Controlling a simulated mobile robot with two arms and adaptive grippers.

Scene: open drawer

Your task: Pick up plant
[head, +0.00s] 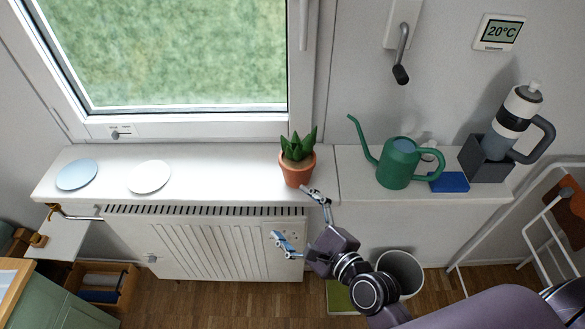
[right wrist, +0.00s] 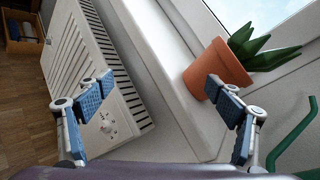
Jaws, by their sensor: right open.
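The plant (head: 298,158), a green succulent in a terracotta pot, stands upright on the white windowsill below the window. It also shows in the right wrist view (right wrist: 222,72), at upper right. My right gripper (head: 297,218) is open and empty, in front of the sill's edge. One finger reaches up to just beside the pot's lower right; the other is lower left, in front of the radiator. In the right wrist view, the right finger overlaps the pot's lower part, and I cannot tell if they touch. The space between the fingers holds nothing. My left gripper is not in view.
A green watering can (head: 397,165), a blue block (head: 449,182) and a bottle in a grey holder (head: 487,158) stand right of the plant. Two plates, one blue (head: 77,174) and one white (head: 149,177), lie left. A radiator (head: 205,240) sits below the sill.

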